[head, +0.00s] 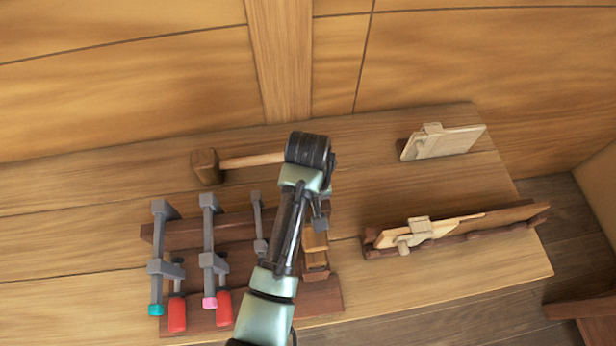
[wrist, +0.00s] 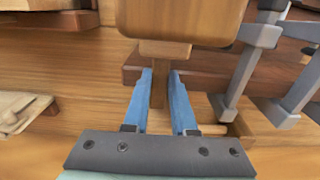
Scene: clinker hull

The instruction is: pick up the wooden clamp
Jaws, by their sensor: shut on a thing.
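The wooden clamp (wrist: 182,20) shows in the wrist view as a large rounded wooden block with a smaller block and a narrow bar below it. My gripper (wrist: 160,78) has its two blue fingers on either side of the bar, shut on it. In the head view the clamp (head: 315,243) is partly hidden behind my arm, at the right end of the clamp rack (head: 322,295). I cannot tell whether the clamp still touches the rack.
Metal clamps (head: 208,240) with red handles stand in the rack on the left. A mallet (head: 207,166) lies behind the rack. On the right are a long dark wooden holder (head: 470,229) with light wooden pieces and a pale board (head: 450,142). Bare bench lies between them.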

